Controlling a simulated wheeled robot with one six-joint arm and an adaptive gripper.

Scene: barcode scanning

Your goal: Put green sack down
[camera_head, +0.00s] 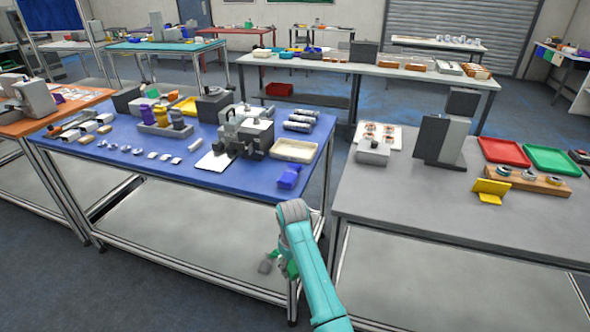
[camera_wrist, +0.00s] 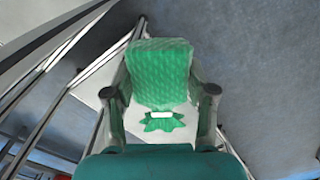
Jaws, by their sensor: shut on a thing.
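A green sack (camera_wrist: 160,72) with a tied, frilled neck and a white band fills the middle of the wrist view. My gripper (camera_wrist: 161,95) is shut on it, one dark finger pad against each side. In the head view a little green of the sack (camera_head: 291,269) shows beside my teal arm, in front of the blue table's (camera_head: 225,182) front edge and lower than its top. Most of the sack and gripper is hidden there by the arm. The wrist view shows floor and metal table framing behind the sack, with no surface touching it visible.
On the blue table, a blue sack (camera_head: 289,176) lies near the front right corner, by a cream tray (camera_head: 295,150). A grey bin (camera_head: 165,130) holds purple and yellow sacks. A grey table (camera_head: 400,205) stands right, across a narrow gap. The blue table's front right is mostly clear.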

